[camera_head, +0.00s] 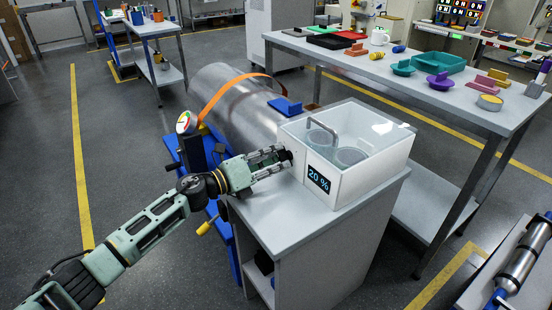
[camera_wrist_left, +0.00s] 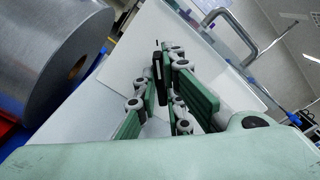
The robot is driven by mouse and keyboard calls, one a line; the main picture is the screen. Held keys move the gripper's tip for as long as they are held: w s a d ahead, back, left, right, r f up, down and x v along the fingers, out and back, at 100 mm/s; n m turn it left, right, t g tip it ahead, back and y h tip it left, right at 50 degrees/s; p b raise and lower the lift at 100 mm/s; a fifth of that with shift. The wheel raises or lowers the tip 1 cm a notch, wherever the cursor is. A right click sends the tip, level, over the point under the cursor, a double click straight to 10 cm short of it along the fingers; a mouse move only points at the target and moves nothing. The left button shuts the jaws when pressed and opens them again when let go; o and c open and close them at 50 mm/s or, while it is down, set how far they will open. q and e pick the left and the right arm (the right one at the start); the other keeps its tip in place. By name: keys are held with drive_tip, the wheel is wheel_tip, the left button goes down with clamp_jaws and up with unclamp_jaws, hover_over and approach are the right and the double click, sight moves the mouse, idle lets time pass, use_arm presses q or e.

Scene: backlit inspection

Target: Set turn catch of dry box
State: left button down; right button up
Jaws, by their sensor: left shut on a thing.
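The dry box (camera_head: 345,185) is white with a clear top, a grey bar handle (camera_head: 320,127) and a display (camera_head: 318,179) reading 20 %. It stands on a grey cabinet top. Its white wall (camera_wrist_left: 150,32) and the handle (camera_wrist_left: 240,45) also show in the left wrist view. My left gripper (camera_head: 284,156) reaches the box's left side face, its fingers close together. In the left wrist view the fingertips (camera_wrist_left: 165,72) are shut on a small dark piece, which looks like the turn catch. The fingers hide most of it, so its angle cannot be told. My right gripper is out of view.
A large metal roll (camera_head: 235,105) with an orange strap lies behind the left arm, beside a round gauge (camera_head: 185,122). A long table (camera_head: 480,118) with coloured parts stands behind the box. The grey cabinet top (camera_head: 270,205) is bare in front of the gripper.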

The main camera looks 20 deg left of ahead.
use_arm(q)
drive_tip(key=c, duration=1.9)
unclamp_jaws()
drive_tip(key=shift+o, duration=0.2)
drive_tip(key=v, duration=1.2)
drive_tip(key=shift+a, duration=0.1)
